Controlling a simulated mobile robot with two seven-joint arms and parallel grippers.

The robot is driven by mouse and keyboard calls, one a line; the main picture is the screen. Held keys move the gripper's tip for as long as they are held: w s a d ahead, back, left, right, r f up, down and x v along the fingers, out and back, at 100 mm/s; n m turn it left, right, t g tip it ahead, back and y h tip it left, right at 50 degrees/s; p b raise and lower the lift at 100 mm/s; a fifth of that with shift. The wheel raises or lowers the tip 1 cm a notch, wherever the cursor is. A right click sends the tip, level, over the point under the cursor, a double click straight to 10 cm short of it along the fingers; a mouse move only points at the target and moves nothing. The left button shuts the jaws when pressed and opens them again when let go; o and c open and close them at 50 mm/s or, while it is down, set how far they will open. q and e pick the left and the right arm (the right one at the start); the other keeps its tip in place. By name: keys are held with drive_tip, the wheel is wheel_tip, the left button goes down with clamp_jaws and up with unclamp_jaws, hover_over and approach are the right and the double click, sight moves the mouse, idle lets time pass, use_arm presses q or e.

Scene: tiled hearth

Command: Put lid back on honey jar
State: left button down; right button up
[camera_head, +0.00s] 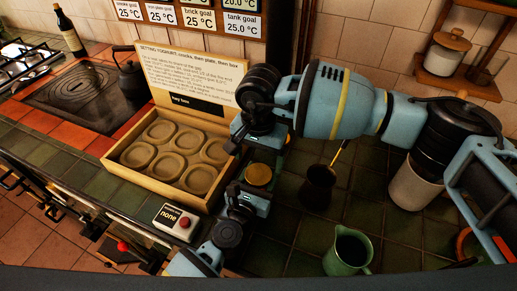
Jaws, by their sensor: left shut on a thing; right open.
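A small round thing with an amber-gold top (258,175), which looks like the honey jar, is at the centre, just right of the wooden box. I cannot tell whether the gold disc is the lid or honey in an open jar. My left gripper (254,194) comes up from below and is shut on the jar's near side. My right gripper (262,143) is open just beyond the jar, its arm reaching in from the right. The gripper parts hide much of the jar's sides. I make out no separate lid.
The wooden box (116,157) with round recesses stands left of the jar, its lid raised. A red-button device (174,221) sits before it. A dark pot (317,188) with a long handle and a green jug (347,252) stand to the right. A kettle (131,77) is behind left.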

sight(258, 173)
use_arm(q)
drive_tip(key=shift+r, duration=0.1)
use_arm(e)
drive_tip(key=shift+w+f, duration=0.1)
drive_tip(key=shift+f, duration=2.65)
drive_tip(key=c, duration=1)
drive_tip(key=o, duration=1.1)
drive_tip(key=shift+r, duration=0.15)
drive_tip(key=shift+r, duration=2.15)
drive_tip(key=shift+o, duration=1.4)
